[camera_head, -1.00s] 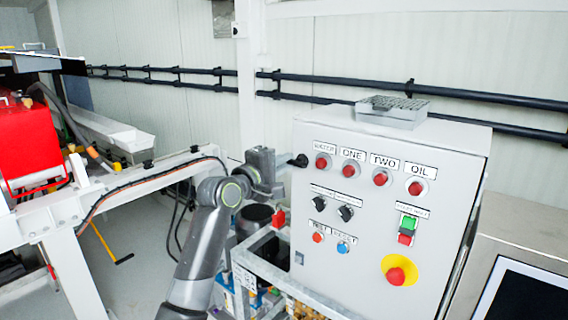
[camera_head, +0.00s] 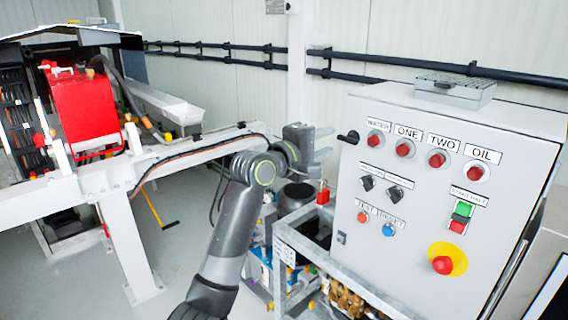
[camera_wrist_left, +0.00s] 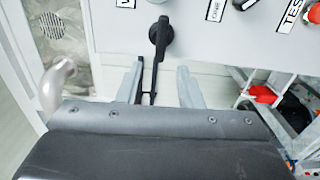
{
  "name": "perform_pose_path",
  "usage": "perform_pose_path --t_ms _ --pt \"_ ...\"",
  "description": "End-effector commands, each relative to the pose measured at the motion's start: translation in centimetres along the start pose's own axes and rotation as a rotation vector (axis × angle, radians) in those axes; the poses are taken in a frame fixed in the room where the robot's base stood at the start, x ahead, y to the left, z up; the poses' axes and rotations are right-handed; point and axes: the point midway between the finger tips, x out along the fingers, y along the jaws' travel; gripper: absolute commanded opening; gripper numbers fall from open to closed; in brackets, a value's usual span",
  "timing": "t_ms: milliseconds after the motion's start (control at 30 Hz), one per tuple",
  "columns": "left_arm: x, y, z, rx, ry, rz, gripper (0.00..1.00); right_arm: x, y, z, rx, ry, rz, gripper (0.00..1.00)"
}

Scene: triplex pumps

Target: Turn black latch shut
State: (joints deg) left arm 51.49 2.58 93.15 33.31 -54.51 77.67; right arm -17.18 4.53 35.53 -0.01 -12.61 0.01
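The black latch (camera_head: 348,137) sticks out from the upper left edge of the grey control box (camera_head: 400,257). In the left wrist view the latch (camera_wrist_left: 160,38) has a round base on the box and a handle that points toward my gripper. My left gripper (camera_head: 324,143) is just left of the latch. Nothing is held, and no touch shows. My right gripper is in neither view.
The box front carries red lamps (camera_head: 404,148), switches (camera_head: 367,183) and a red stop button (camera_head: 442,265) on yellow. A metal frame (camera_head: 300,250) stands below the gripper. A white beam (camera_head: 190,155) and red machine (camera_head: 85,110) are at left.

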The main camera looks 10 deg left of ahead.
Motion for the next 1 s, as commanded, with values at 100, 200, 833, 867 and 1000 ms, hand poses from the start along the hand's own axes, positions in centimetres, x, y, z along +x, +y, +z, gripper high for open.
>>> perform_pose_path --t_ms 100,200,833,867,1000 --pt "-2.2 -0.4 -0.1 0.004 0.002 0.003 0.33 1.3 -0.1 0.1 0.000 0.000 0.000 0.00" --pt "-4.1 -0.4 -0.1 0.004 0.003 0.002 0.33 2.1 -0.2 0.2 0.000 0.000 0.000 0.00" --pt "-13.5 -0.1 -0.1 0.001 0.001 0.000 0.33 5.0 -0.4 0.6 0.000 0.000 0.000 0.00" --pt "-13.6 -0.1 0.0 0.000 0.000 -0.001 0.33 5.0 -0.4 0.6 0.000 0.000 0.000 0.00" --pt "-13.8 -0.1 0.0 -0.001 -0.001 -0.001 0.33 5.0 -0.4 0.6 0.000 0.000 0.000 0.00"
